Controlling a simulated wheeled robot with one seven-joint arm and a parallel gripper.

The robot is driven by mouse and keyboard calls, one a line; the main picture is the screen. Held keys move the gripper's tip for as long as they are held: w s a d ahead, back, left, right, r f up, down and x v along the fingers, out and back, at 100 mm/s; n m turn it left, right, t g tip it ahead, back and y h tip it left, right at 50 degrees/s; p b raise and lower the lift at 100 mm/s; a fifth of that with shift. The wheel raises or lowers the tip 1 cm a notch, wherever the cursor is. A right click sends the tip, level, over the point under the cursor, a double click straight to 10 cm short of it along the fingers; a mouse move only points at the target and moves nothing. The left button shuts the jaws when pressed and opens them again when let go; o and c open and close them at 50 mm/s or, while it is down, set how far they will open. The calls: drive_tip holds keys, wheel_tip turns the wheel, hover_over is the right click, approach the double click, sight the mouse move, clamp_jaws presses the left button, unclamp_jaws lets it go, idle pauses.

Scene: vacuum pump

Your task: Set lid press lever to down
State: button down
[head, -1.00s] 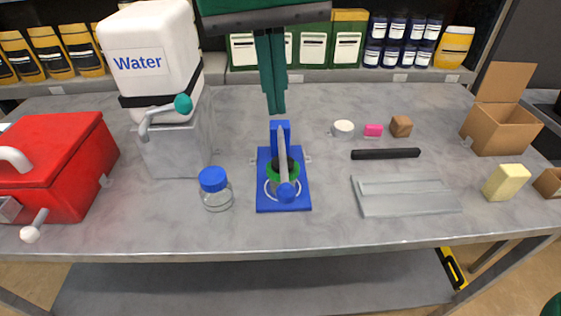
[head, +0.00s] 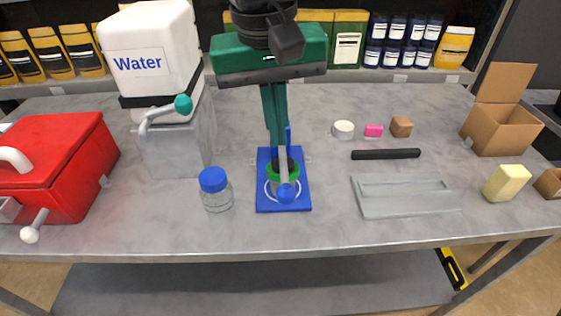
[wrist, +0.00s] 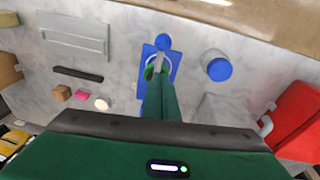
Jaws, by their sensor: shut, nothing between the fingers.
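The lid press stands on a blue base plate (head: 264,198) in the middle of the table. Its grey lever (head: 284,165) points toward the table's front edge and ends in a blue knob (head: 286,193). The lever passes over a green ring with a dark centre (head: 272,174). My gripper (head: 277,148) has its green fingers shut and empty, pointing down over the rear of the press, close to the lever's back end. The fingers hide most of the blue rear post. In the wrist view the knob (wrist: 163,42) shows beyond my fingertips (wrist: 161,78). Contact with the lever is unclear.
A clear jar with a blue lid (head: 214,185) stands left of the press. A grey dispenser with a water tank (head: 150,50) and a red box (head: 60,160) are farther left. A black bar (head: 386,154) and grey tray (head: 405,205) lie to the right.

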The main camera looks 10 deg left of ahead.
hover_over(284, 184)
drive_tip(key=w, duration=0.1)
wheel_tip(284, 184, down, 5)
drive_tip(key=shift+s+a+f, duration=0.15)
drive_tip(key=shift+s+f, duration=0.2)
drive_tip(key=shift+f, duration=0.35)
drive_tip(key=shift+s+f, duration=0.2)
drive_tip(key=shift+f, duration=0.35)
drive_tip(key=shift+s+f, duration=0.15)
drive_tip(key=shift+f, duration=0.35)
